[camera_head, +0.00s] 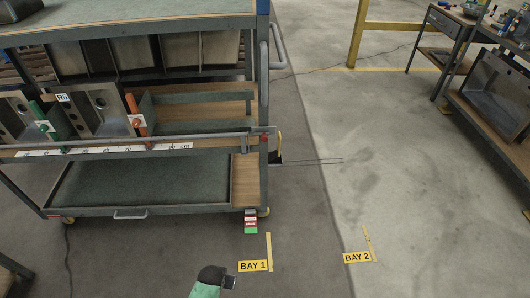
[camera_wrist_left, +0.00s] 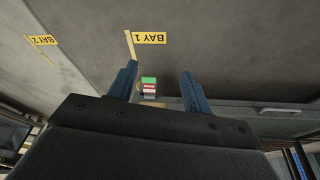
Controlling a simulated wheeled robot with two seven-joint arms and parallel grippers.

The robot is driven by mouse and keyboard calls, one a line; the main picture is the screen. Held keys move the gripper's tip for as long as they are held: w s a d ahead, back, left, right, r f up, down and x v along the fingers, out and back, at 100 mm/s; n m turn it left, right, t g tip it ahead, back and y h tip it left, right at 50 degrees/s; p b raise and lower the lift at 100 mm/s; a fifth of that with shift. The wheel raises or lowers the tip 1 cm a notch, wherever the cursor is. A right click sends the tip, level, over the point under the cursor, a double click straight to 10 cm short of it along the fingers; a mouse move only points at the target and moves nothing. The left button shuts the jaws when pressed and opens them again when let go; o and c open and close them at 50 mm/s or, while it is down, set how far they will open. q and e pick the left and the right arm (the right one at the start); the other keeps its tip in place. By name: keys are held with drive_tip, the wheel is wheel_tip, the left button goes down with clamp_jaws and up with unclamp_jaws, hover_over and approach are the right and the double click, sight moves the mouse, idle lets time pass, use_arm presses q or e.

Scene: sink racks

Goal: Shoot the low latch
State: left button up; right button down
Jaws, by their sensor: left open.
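A small latch-like strip with green, red and white bands (camera_head: 250,222) shows at the low front right corner of the cart (camera_head: 150,209). The same banded strip shows in the left wrist view (camera_wrist_left: 149,84), between the fingers in the picture. Its moving part is too small to make out. My left gripper (camera_wrist_left: 158,72) is open, with two blue fingers apart and nothing held. The fingers look clear of the strip, but the distance is hard to judge. My right gripper is not in view.
A bench (camera_head: 500,135) stands far right.

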use_arm(q)
drive_tip(key=w+d+r+m+t+b, duration=0.1)
drive_tip(key=w+d+r+t+b, duration=0.15)
drive_tip(key=w, duration=0.65)
drive_tip(key=w+d+r+t+b, duration=0.1)
drive_tip(key=w+d+r+b, duration=0.25)
drive_tip(key=w, duration=0.55)
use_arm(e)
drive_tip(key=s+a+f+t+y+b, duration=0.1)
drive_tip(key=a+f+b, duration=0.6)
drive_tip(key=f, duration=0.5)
use_arm(q)
drive_tip(key=n+t+y+b, duration=0.15)
drive_tip(key=n+t, duration=0.25)
drive_tip(key=t, duration=0.7)
approach(265, 140)
drive_tip(key=shift+y, duration=0.35)
drive_tip(key=shift+w+a+p, duration=0.2)
drive_tip(key=shift+w+p, duration=0.3)
drive_tip(key=shift+w, duration=3.65)
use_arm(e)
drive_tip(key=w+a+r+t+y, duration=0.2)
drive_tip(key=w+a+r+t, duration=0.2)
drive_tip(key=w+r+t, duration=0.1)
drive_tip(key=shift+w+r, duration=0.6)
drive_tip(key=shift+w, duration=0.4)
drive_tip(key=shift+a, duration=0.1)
